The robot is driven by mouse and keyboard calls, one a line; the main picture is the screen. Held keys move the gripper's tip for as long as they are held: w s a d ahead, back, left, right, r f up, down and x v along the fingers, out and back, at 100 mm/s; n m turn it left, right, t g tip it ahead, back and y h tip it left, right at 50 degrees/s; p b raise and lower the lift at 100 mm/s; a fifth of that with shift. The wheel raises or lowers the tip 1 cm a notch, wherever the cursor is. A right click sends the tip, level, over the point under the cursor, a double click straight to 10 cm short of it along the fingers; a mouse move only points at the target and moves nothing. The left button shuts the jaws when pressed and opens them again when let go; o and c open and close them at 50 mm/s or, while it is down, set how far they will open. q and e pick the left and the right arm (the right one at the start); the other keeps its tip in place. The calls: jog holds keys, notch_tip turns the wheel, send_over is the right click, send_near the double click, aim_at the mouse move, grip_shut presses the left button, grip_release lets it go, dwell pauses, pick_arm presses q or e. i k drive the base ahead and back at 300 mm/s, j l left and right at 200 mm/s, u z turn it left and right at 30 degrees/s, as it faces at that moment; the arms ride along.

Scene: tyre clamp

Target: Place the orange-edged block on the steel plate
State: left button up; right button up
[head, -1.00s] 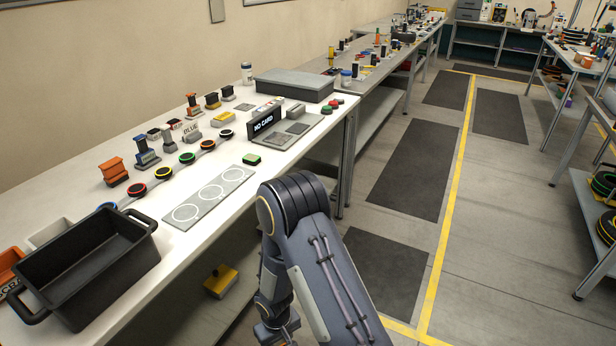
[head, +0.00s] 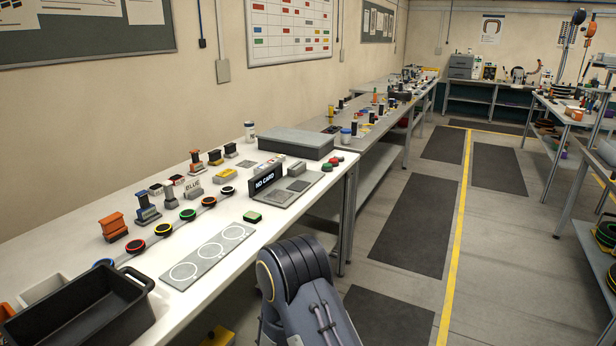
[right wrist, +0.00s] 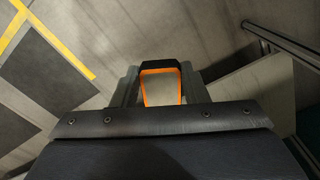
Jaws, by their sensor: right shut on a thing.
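My right gripper (right wrist: 160,88) shows in the right wrist view, shut on the orange-edged block (right wrist: 158,71). The block has a dark end and a bright orange border, and sits between the two grey fingers over the floor. In the head view only my right arm shows at the bottom, in front of the bench; its gripper is hidden. A flat grey plate (head: 209,257) with three white rings lies on the white bench and looks bare; I cannot tell whether it is the steel plate. My left gripper is in neither view.
Floor right of the bench is open.

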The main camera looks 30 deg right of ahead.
aim_at(278, 195)
jog(key=i+z, duration=0.2)
jog(key=i+l+u, duration=0.1)
jog(key=l, duration=0.35)
jog(key=i+l+u, duration=0.15)
jog(key=l, duration=0.25)
jog(key=l+u, duration=0.1)
jog(key=l, duration=0.35)
